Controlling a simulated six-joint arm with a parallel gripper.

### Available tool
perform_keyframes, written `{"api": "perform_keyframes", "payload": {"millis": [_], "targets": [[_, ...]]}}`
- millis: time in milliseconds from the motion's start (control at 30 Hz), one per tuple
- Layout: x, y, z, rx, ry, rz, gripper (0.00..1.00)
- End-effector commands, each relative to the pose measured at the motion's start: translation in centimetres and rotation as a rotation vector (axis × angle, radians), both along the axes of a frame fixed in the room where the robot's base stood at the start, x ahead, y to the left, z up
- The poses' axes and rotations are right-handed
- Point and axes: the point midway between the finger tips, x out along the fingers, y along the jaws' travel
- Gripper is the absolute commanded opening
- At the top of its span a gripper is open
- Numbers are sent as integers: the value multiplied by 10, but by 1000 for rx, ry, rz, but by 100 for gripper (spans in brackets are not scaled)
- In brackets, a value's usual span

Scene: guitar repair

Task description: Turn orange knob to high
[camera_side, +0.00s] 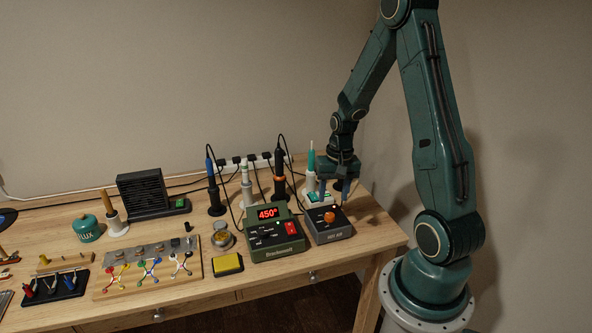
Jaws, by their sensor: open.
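The orange knob (329,217) sits on top of a small dark grey hot-air box (333,235) near the right end of the bench. Its pointer setting is too small to read. My gripper (336,193) points down just behind and above this box, with its fingers apart. It is apart from the knob, as far as I can see, and holds nothing visible.
A green soldering station (277,240) reading 450 stands left of the box. Soldering irons in stands (279,178) and a power strip (253,162) are behind. A yellow sponge (227,264) lies farther left. The bench's right corner (385,235) is clear.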

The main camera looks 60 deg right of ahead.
Motion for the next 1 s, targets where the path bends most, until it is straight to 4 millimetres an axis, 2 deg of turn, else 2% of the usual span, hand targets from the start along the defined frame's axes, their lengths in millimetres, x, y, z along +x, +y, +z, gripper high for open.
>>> {"api": "perform_keyframes", "payload": {"millis": [300, 500, 1000], "targets": [[1, 2, -38, 1, 3, 0, 48], [2, 2, -55, 0, 1, 0, 48], [3, 2, -63, -1, 0, 0, 48]]}}
